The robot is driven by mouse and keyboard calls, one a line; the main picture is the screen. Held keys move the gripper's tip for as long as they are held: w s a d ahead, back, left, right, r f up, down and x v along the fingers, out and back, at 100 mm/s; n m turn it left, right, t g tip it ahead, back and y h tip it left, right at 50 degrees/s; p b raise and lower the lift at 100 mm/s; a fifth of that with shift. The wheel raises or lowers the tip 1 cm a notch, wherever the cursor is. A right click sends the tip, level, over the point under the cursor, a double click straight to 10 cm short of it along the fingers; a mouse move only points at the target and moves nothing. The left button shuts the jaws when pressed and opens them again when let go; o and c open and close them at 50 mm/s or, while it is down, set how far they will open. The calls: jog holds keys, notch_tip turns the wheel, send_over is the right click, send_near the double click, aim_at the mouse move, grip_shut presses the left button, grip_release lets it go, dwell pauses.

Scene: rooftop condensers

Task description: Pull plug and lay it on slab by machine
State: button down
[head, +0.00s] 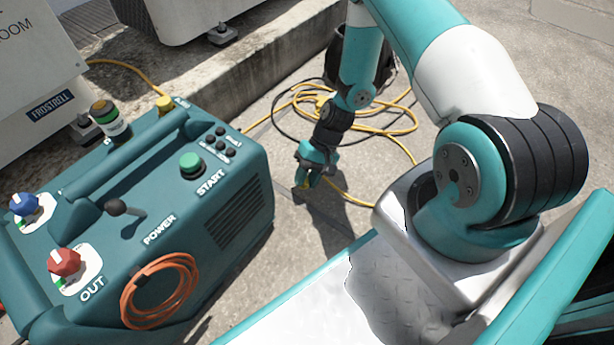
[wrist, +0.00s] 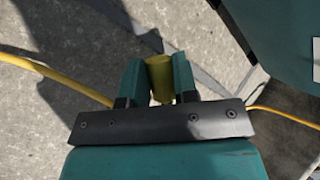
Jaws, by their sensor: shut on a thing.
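My gripper (head: 306,176) points down over the bare concrete slab (head: 290,235), to the right of the teal machine (head: 185,215). It is shut on a yellow plug (head: 300,185), mostly hidden by the fingers. In the wrist view the plug (wrist: 160,80) is a yellow cylinder standing between the two teal fingers (wrist: 158,75). Yellow cable shows on both sides of the gripper in that view. I cannot tell whether the plug touches the concrete. A yellow fitting (head: 164,104) sits at the machine's back corner.
A loose coil of yellow cable (head: 385,128) lies on the concrete behind my gripper. The machine carries a green START button (head: 191,164), a lever, red and blue valves and an orange cable coil (head: 160,290). A concrete kerb (head: 225,85) and white condenser units stand behind.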

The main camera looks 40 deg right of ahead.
jog(key=c, duration=0.8)
grip_release()
jog(key=p+v, duration=1)
jog(key=v, duration=0.7)
jog(key=shift+r, duration=0.2)
jog(key=shift+w+d, duration=0.1)
